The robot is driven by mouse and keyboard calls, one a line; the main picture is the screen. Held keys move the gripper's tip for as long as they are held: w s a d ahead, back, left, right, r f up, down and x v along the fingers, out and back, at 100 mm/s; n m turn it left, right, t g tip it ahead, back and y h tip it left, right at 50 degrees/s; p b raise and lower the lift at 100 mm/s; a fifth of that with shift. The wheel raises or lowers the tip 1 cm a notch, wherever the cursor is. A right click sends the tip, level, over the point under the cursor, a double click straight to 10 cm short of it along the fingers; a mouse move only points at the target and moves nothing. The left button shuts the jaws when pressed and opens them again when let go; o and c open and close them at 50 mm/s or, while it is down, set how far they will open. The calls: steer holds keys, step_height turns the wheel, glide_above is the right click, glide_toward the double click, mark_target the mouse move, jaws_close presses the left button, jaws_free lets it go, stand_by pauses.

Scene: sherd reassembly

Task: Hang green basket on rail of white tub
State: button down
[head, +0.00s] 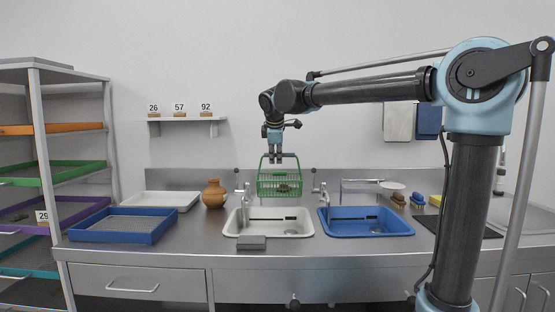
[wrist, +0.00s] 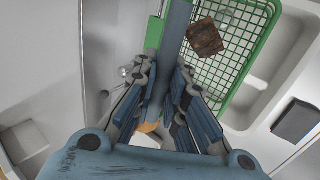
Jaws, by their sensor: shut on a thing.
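The green basket (head: 280,184) hangs from my gripper (head: 280,156) in the head view, above the back of the white tub (head: 268,230). In the wrist view my gripper (wrist: 170,95) is shut on the basket's handle, and the green mesh basket (wrist: 238,48) spreads to the upper right. A brown sherd (wrist: 204,38) lies in the basket. The white tub also shows in the wrist view (wrist: 262,98), below the basket. The basket looks roughly level. The tub's rail is hard to make out, and I cannot tell whether the basket touches it.
A blue tub (head: 366,222) is right of the white tub. Taps (head: 243,200) stand behind the tubs. A clay pot (head: 214,194), a white tray (head: 160,200) and a blue tray (head: 124,226) are to the left. A grey block (head: 251,243) sits at the white tub's front edge.

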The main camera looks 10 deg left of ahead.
mark_target(276, 173)
steer(key=shift+x, duration=2.1)
steer(key=shift+w, duration=0.2)
steer(key=c, duration=1.6)
jaws_free()
steer(key=shift+o, duration=0.2)
